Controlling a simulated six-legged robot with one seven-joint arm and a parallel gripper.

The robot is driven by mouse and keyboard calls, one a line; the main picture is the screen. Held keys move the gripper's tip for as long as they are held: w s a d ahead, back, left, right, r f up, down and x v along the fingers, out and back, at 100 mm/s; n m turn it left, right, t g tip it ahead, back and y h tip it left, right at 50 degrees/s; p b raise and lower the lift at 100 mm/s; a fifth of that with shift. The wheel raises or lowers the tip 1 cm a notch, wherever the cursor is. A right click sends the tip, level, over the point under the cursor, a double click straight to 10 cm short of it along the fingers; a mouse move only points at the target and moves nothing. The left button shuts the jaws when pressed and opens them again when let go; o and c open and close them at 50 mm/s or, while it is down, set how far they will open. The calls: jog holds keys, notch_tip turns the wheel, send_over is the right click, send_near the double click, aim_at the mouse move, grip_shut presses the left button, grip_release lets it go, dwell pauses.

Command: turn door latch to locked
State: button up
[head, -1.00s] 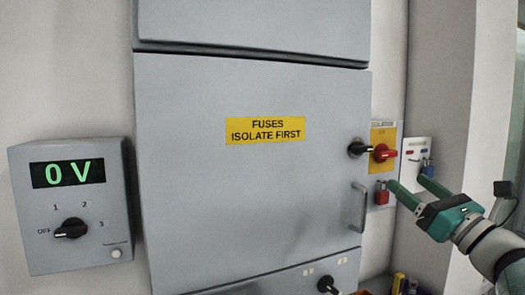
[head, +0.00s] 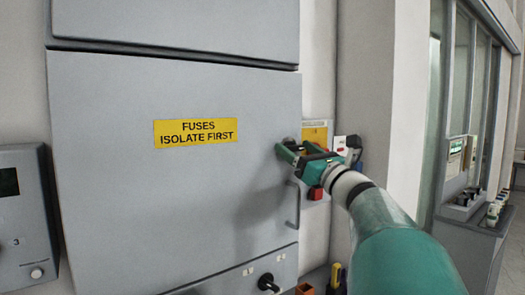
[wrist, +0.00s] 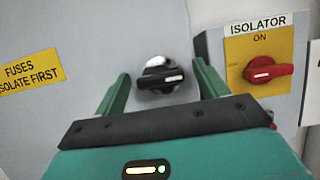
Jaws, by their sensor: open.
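The door latch (wrist: 158,77) is a black knob with a white mark on the grey cabinet door (wrist: 90,30). In the wrist view its handle lies nearly level, tilted slightly up to the right. My gripper (wrist: 160,71) is open, with one green finger on each side of the latch; I cannot tell whether either touches it. In the head view my gripper (head: 291,150) is at the door's right edge and hides most of the latch (head: 289,141).
Right of the latch is the red isolator knob (wrist: 268,70) on a yellow plate, close to my right finger. Below are a door handle (head: 293,204), a red padlock (head: 316,193) and a lower black knob (head: 268,283). A grey control box (head: 25,220) stands left.

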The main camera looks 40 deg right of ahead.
jog(key=c, duration=1)
jog(key=shift+n, duration=0.5)
jog(key=n+y, duration=0.1)
jog(key=n, duration=0.1)
jog(key=n+y, duration=0.2)
jog(key=n, duration=0.1)
jog(key=shift+g, duration=0.3)
jog(key=n+y, duration=0.1)
jog(key=n, duration=0.2)
jog(key=n+g+y, duration=0.1)
jog(key=n, duration=0.2)
jog(key=shift+g+y, duration=0.3)
jog(key=shift+y, duration=0.1)
jog(key=n+g, duration=0.1)
jog(key=n, duration=0.4)
jog(key=shift+d+n+g+y, duration=0.1)
jog(key=shift+n+g+y, duration=0.2)
jog(key=shift+g+y, duration=0.1)
jog(key=n+g, duration=0.2)
jog(key=n, duration=0.2)
jog(key=shift+r+n, duration=0.1)
jog(key=shift+n, duration=0.3)
